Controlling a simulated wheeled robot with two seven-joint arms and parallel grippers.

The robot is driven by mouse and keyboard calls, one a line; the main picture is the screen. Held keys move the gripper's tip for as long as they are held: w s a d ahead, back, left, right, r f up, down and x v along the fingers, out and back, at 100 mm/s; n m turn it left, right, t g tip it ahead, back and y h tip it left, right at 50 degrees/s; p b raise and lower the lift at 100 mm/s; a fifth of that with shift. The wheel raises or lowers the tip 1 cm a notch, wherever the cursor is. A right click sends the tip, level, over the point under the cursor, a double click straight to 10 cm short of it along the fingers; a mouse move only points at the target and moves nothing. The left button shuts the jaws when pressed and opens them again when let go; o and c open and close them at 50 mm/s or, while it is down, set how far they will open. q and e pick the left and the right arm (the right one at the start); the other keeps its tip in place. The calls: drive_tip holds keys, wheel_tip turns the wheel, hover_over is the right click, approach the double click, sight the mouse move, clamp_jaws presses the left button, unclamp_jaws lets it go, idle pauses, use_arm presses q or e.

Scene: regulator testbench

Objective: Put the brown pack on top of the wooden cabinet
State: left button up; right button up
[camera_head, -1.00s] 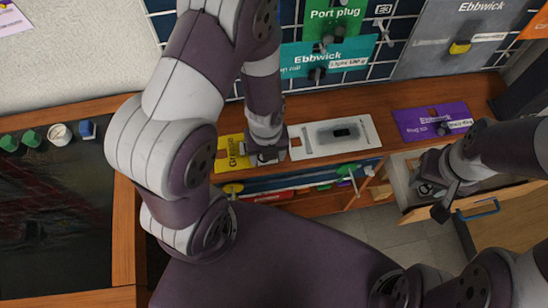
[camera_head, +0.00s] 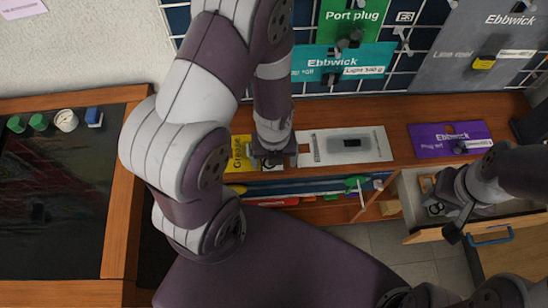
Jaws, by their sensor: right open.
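No brown pack can be made out for certain. A small orange-brown patch (camera_head: 427,183) shows inside the open drawer (camera_head: 408,196), partly hidden by my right arm. The drawer is in a wooden bench unit (camera_head: 400,110); I cannot tell whether this is the wooden cabinet. My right gripper (camera_head: 457,219) is open over the drawer, near its front wall, with nothing seen between its fingers. My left gripper (camera_head: 272,160) is at the bench's front edge, by a yellow label; its fingers are too small to read.
A wood-framed dark panel (camera_head: 50,200) fills the left. Blue-handled drawer front (camera_head: 490,237) juts out.

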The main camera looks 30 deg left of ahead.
use_arm(q)
wheel_tip(320, 180, up, 7)
drive_tip(key=shift+d+f+p, duration=0.1)
drive_tip(key=shift+p, duration=0.55)
drive_tip(key=shift+r+n, duration=0.35)
drive_tip(key=shift+n, duration=0.15)
wheel_tip(320, 180, up, 8)
drive_tip(key=n+t, duration=0.1)
drive_tip(key=n, duration=2.7)
drive_tip(key=shift+w+a+f, duration=0.2)
drive_tip(key=shift+w+a, duration=0.05)
